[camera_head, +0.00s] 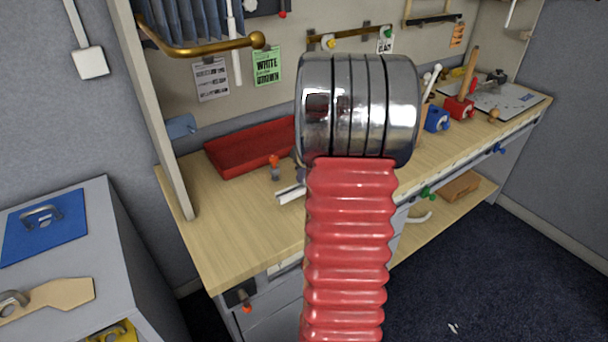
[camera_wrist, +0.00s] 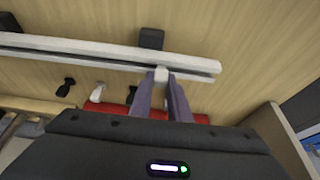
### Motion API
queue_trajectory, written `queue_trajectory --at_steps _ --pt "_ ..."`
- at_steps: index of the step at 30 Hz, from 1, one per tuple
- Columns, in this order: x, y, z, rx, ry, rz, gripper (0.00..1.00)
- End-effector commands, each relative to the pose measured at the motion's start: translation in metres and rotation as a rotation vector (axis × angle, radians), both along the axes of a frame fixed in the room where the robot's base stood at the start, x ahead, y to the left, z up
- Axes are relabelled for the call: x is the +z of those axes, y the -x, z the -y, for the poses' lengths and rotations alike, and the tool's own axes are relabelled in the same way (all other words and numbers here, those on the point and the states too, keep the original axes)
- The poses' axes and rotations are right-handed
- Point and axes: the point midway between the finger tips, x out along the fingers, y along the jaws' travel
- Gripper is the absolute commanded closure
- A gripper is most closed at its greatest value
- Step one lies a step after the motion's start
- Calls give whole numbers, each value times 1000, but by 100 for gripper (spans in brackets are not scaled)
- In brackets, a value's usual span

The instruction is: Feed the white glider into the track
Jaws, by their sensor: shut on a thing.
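In the wrist view my gripper (camera_wrist: 161,84) has two purple-grey fingers closed on the small white glider (camera_wrist: 161,74). The glider shows as a pale block between the fingertips. It overlaps the lower edge of the long white track (camera_wrist: 85,47), left of the track's right end. I cannot tell whether the glider is inside the track's groove or just in front of it. In the head view a short pale end of the track (camera_head: 290,194) shows beside my red arm. My arm hides the gripper and glider there.
A red tray (camera_head: 238,152) lies on the wooden bench (camera_head: 235,225); its red edge also shows in the wrist view (camera_wrist: 115,109). A dark block (camera_wrist: 151,38) touches the track. Black (camera_wrist: 66,87) and white (camera_wrist: 98,92) hooks lie nearby. A blue clamp (camera_head: 436,118) stands right.

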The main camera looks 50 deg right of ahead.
Motion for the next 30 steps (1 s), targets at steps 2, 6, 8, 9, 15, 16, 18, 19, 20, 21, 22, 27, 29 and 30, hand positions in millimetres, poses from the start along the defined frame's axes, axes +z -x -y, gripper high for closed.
queue_trajectory --at_steps 2,6,8,9,15,16,18,19,20,21,22,27,29,30 --pt "0 0 1 0 0 0 100" --pt "0 1 4 -1 0 0 100" --pt "0 2 5 -1 0 0 100" --pt "0 2 5 -1 0 0 100" --pt "0 3 9 -1 0 0 100" --pt "0 3 9 -1 0 0 100" --pt "0 3 11 -1 0 0 100" --pt "0 3 11 -1 0 0 100" --pt "0 4 11 -1 0 0 83" --pt "0 3 11 -1 0 0 80" --pt "0 3 11 -1 0 0 78" --pt "0 3 11 -1 0 0 66" --pt "0 3 11 -1 0 0 62" --pt "0 3 11 -1 0 0 62"
